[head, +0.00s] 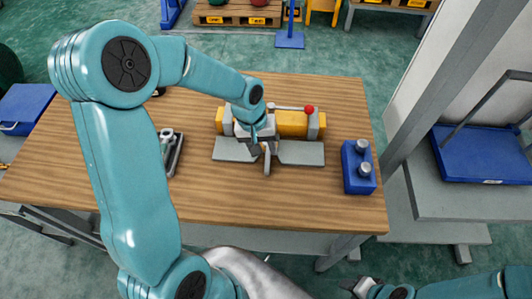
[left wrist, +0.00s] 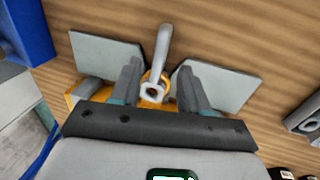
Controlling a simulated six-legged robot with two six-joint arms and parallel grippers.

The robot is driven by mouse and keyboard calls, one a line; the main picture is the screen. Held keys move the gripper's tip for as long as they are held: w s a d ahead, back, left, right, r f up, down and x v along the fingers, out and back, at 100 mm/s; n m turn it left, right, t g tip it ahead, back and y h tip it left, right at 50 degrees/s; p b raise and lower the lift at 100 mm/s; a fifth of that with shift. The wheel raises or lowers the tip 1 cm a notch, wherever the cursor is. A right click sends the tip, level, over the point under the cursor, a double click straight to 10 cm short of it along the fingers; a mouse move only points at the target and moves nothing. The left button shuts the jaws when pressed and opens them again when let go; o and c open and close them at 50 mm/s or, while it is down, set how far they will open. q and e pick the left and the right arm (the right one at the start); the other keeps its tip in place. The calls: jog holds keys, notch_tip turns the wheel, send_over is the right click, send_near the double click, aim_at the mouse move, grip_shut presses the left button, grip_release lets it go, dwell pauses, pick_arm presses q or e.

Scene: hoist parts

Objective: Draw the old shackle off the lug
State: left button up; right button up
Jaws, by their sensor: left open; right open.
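The old shackle (head: 267,161) is grey and sticks out from the front of a yellow hoist body (head: 292,124) on the wooden table. In the left wrist view the shackle (left wrist: 162,45) shows as a grey bow with a nut-like end at the yellow lug (left wrist: 165,82). My left gripper (head: 259,143) is open, with its fingers on either side of the shackle's near end and lug; gaps show on both sides in the left wrist view. The arm and gripper hide part of the lug in the head view. My right gripper (head: 362,287) is open and empty, off the table's front edge.
Two grey plates (head: 301,152) flank the shackle. A red-knobbed lever (head: 309,110) is on the hoist body. A blue block (head: 350,181) with two grey round-topped pieces stands to the right. A grey tray (head: 176,158) with metal parts lies left. The table's front is clear.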

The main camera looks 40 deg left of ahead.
aim_at(267, 158)
pick_arm(q)
jog(key=shift+w+d+f, duration=0.15)
jog(key=shift+d+f, duration=0.05)
jog(key=shift+f, duration=0.9)
jog(key=shift+w+d+f, duration=0.15)
jog(key=shift+d+f, duration=0.05)
jog(key=shift+f, duration=0.9)
grip_shut()
